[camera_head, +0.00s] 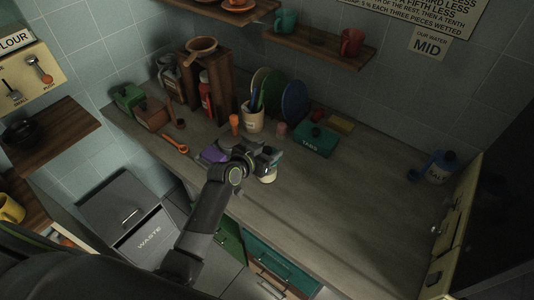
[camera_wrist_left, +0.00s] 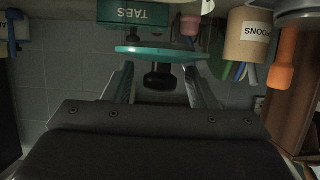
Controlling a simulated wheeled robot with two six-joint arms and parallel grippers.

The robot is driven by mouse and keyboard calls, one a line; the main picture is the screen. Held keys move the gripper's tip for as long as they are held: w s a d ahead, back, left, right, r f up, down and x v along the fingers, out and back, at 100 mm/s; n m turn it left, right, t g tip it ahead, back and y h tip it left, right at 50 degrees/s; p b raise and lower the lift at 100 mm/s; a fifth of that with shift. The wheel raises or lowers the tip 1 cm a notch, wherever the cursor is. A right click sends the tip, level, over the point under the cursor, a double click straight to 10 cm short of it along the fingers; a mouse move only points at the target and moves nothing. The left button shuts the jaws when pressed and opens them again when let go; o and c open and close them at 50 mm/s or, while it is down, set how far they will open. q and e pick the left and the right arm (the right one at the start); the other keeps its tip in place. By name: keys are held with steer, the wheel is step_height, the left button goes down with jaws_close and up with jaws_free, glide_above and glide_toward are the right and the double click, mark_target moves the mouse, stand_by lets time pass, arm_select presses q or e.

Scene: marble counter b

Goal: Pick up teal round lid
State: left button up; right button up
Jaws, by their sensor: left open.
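The teal round lid (camera_wrist_left: 160,54) shows nearly edge-on in the left wrist view, with its black knob (camera_wrist_left: 160,77) pointing toward my gripper. In the head view only a bit of teal (camera_head: 275,156) shows beside my gripper, which hides most of it. My right gripper is in neither view.
A teal TABS box (camera_head: 314,139) stands just beyond the lid. A spoon crock (camera_head: 253,117), an orange shaker (camera_head: 235,124) and a purple cloth-like item (camera_head: 214,153) are close by. A pale jar (camera_head: 268,174) is beside my gripper. The counter's right part (camera_head: 365,205) is clear.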

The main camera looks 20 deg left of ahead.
arm_select(q)
steer(key=c, duration=1)
steer(key=shift+r, duration=0.1)
